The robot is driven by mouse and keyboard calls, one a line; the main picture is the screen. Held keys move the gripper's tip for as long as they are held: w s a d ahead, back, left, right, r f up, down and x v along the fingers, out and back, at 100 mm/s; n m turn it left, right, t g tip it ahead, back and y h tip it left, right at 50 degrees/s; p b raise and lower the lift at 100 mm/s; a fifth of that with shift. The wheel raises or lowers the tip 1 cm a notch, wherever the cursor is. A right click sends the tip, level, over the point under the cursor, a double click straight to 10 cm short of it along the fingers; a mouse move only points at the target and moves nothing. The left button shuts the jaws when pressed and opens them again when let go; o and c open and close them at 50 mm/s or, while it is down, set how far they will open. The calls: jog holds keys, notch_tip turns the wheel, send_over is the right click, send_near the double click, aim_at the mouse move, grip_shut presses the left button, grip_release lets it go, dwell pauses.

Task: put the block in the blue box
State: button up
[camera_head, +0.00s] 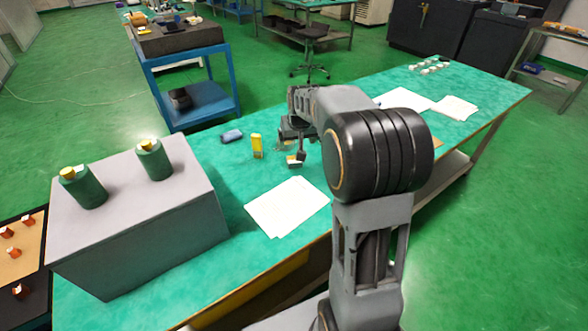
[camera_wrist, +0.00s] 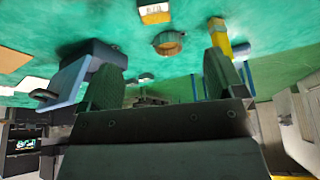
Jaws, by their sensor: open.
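My gripper (camera_wrist: 162,80) is open, with its two dark fingers spread and nothing visible between them. In the head view my gripper (camera_head: 296,142) is over the green table, partly hidden by my arm. A small orange and white block (camera_wrist: 154,13) is at the top edge of the wrist view, beyond the gap between the fingers. It also shows in the head view (camera_head: 293,162), just below the gripper, apparently on the table. A blue box (camera_wrist: 75,77) is in the wrist view, partly behind the left finger. I cannot make it out in the head view, and its inside is hidden.
A yellow container (camera_head: 257,146) and a small blue object (camera_head: 231,136) stand left of my gripper. A brown ring (camera_wrist: 168,43) lies near the block.

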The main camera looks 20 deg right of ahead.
send_near(294, 159)
jog(key=x, duration=0.2)
jog(key=shift+f, duration=0.3)
jog(key=shift+x, duration=3.4)
jog(key=shift+d, duration=0.1)
jog(key=shift+r, duration=0.1)
jog(key=c, duration=1.3)
jog(key=shift+c, duration=0.8)
jog(key=shift+r, duration=0.2)
